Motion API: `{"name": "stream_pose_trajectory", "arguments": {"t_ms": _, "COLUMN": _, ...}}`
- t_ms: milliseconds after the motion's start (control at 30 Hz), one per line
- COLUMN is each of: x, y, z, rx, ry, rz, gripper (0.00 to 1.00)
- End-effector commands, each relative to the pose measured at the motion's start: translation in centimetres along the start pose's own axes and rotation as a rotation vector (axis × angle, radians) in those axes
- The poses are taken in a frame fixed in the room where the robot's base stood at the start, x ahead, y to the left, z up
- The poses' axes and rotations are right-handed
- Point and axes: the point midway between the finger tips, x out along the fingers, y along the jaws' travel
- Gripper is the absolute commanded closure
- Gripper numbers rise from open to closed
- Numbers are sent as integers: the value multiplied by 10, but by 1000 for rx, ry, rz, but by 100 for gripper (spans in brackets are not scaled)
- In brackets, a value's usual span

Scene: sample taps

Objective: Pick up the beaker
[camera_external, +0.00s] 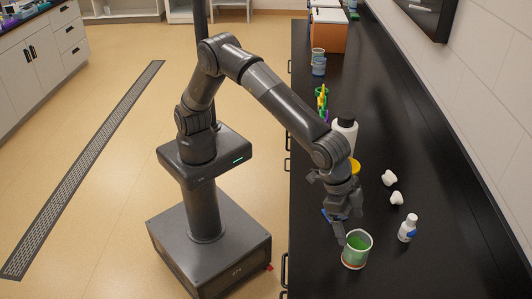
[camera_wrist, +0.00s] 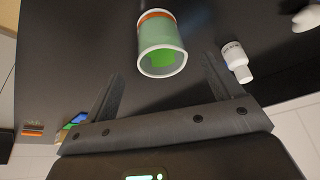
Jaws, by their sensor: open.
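The beaker (camera_external: 356,249) is a pale cup with a white rim, green contents and a reddish band near its base. It stands upright on the black counter near the front. The wrist view shows the beaker (camera_wrist: 160,32) at upper middle, its open mouth facing the camera. My gripper (camera_external: 348,222) is just above and behind the beaker in the external view, pointing down. In the wrist view the gripper (camera_wrist: 163,66) has its fingers wide apart, one on each side of the beaker, with nothing held.
A small white bottle (camera_external: 408,228) stands right of the beaker, close to the right finger in the wrist view. Two white pieces (camera_external: 390,178) lie farther back. A white bottle with a black cap (camera_external: 345,133) stands behind my wrist. The counter's left edge is near.

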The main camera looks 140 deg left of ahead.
Motion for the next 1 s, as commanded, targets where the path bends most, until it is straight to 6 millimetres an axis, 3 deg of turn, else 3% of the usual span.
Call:
{"name": "stream_pose_trajectory", "arguments": {"t_ms": 200, "x": 35, "y": -1, "z": 0, "rx": -1, "ry": -1, "rz": -1, "gripper": 16}}
{"name": "stream_pose_trajectory", "arguments": {"t_ms": 433, "x": 52, "y": 0, "z": -1, "rx": 0, "ry": -1, "rz": 0, "gripper": 16}}
{"name": "stream_pose_trajectory", "arguments": {"t_ms": 700, "x": 91, "y": 1, "z": -2, "rx": 0, "ry": -1, "rz": 0, "gripper": 16}}
{"name": "stream_pose_trajectory", "arguments": {"t_ms": 933, "x": 94, "y": 1, "z": -3, "rx": 0, "ry": 1, "rz": 1, "gripper": 16}}
{"name": "stream_pose_trajectory", "arguments": {"t_ms": 1000, "x": 94, "y": 1, "z": -3, "rx": 0, "ry": 1, "rz": 1, "gripper": 20}}
